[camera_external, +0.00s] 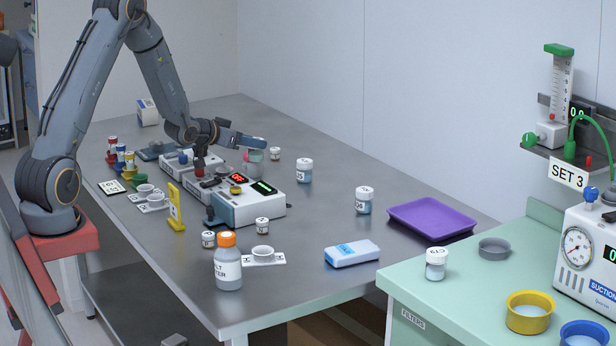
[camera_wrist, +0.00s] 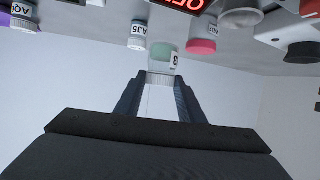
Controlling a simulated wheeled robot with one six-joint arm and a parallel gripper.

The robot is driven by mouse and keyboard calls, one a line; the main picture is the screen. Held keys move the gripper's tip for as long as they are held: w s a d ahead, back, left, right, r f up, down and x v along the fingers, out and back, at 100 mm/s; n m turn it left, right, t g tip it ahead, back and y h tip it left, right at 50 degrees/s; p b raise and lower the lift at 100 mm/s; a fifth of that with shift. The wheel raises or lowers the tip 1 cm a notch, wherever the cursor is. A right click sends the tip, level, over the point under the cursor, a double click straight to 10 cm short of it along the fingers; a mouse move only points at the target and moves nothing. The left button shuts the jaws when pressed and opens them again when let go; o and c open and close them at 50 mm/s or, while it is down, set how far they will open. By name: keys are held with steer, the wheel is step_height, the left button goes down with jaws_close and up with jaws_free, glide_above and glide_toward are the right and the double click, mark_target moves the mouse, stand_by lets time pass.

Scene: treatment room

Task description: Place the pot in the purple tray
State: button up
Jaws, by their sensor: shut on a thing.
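My gripper (camera_external: 254,144) is at the far left part of the grey table, pointing right in the external view. In the wrist view, my gripper (camera_wrist: 160,82) is shut on a small pale green pot (camera_wrist: 162,54) with a white label, held at the fingertips. In the external view the pot (camera_external: 257,141) is small and partly hidden by the fingers. The purple tray (camera_external: 432,218) lies at the table's right side near the wall, empty and well away from my gripper.
A pink-lidded pot (camera_wrist: 202,46) is close to the held pot. A device with lit displays (camera_external: 248,208) stands below my gripper. White-capped jars (camera_external: 305,172) (camera_external: 363,200) stand between there and the tray. A blue-white pack (camera_external: 351,253) lies in front.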

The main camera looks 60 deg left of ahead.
steer(key=shift+r, duration=0.95)
steer(key=shift+w+d, duration=0.1)
steer(key=shift+w, duration=0.05)
steer(key=w+d+m+h+b, duration=0.1)
steer(key=w+d+m+b, duration=0.1)
steer(key=w+d, duration=0.9)
steer(key=m+h+b, duration=0.3)
steer(key=h, duration=0.1)
glide_above(425, 224)
step_height(425, 224, down, 4)
steer(key=shift+f+p, duration=0.65)
steer(key=shift+f, duration=2)
steer(key=shift+f, duration=0.15)
